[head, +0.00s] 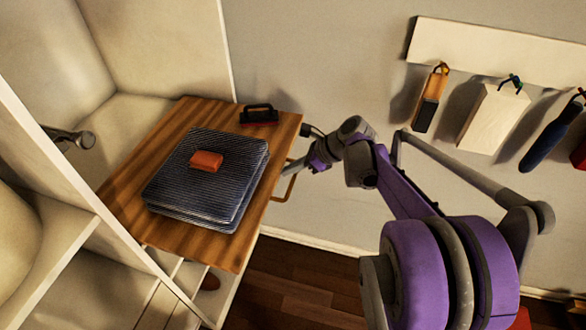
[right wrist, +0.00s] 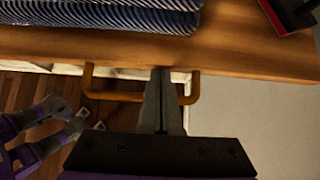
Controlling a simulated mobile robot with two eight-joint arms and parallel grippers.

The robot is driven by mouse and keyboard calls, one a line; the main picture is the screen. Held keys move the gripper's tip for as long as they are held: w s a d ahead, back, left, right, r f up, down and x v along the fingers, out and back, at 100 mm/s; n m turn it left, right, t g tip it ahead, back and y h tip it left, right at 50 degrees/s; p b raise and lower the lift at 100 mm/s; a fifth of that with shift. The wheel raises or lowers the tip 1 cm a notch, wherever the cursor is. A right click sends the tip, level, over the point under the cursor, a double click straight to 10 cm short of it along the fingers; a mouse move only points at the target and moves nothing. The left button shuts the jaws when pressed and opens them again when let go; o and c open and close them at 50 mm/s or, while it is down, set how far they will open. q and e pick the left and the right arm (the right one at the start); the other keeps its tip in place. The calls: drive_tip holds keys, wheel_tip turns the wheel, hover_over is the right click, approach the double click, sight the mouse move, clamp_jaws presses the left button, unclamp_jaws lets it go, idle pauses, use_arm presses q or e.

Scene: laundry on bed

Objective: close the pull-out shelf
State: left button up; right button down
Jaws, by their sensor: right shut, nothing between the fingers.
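The wooden pull-out shelf (head: 125,190) sticks out of the white cabinet in the head view. Folded striped cloth (head: 225,170) lies on it with an orange block (head: 206,161) on top. An orange-brown bar handle (head: 285,186) is on its front edge; it also shows in the right wrist view (right wrist: 88,82). My right gripper (head: 287,172) is at the shelf's front edge by the handle. In the right wrist view its fingers (right wrist: 163,80) are shut and empty, crossing the handle's gap; contact is unclear. Purple and grey parts at left there look like my left arm; its jaws are unclear.
A dark brush-like object with a red base (head: 259,115) sits at the shelf's back right corner. White cabinet panels (head: 75,190) stand at left. A wall rack (head: 495,50) with several hanging items is at right. Wooden floor (head: 300,270) lies below.

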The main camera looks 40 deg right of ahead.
drive_tip(key=w+a, duration=0.5)
drive_tip(key=w, duration=0.1)
drive_tip(key=w+a, duration=0.5)
drive_tip(key=w, duration=0.2)
drive_tip(key=w+a, duration=0.6)
drive_tip(key=w, duration=0.1)
drive_tip(key=shift+w, duration=0.1)
drive_tip(key=shift+w+r, duration=0.1)
drive_tip(key=shift+w, duration=0.05)
drive_tip(key=shift+r, duration=0.15)
